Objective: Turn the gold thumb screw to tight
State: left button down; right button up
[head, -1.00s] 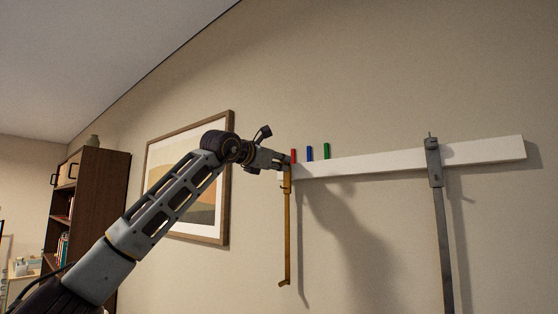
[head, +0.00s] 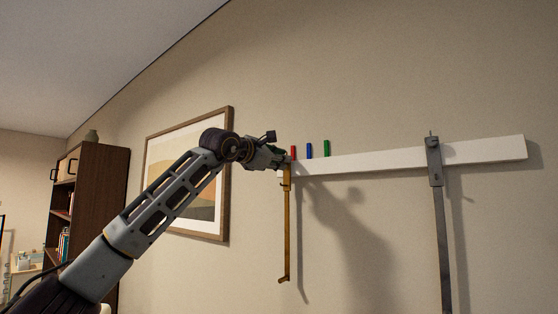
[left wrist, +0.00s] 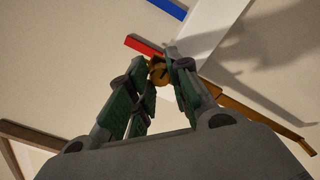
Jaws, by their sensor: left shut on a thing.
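The gold thumb screw (left wrist: 158,72) shows between the fingertips of my left gripper (left wrist: 167,66) in the left wrist view. The gripper is shut on it. In the head view my left gripper (head: 282,158) is at the left end of the white rail and hides the screw. A gold bar (head: 287,230) hangs down from that end of the rail; it also shows in the left wrist view (left wrist: 255,102). I cannot read how tight the screw is. My right gripper is not in view.
The white rail (head: 390,161) runs along the wall. A red peg (head: 293,152), a blue peg (head: 309,150) and a green peg (head: 326,148) stand along its top near the gripper. A grey bar (head: 436,165) hangs farther right. A framed picture (head: 229,180) is behind my arm.

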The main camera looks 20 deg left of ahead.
pick_arm(q)
jog(key=shift+r, duration=0.1)
jog(key=c, duration=1.3)
grip_release()
jog(key=shift+s, duration=0.1)
jog(key=v, duration=1.2)
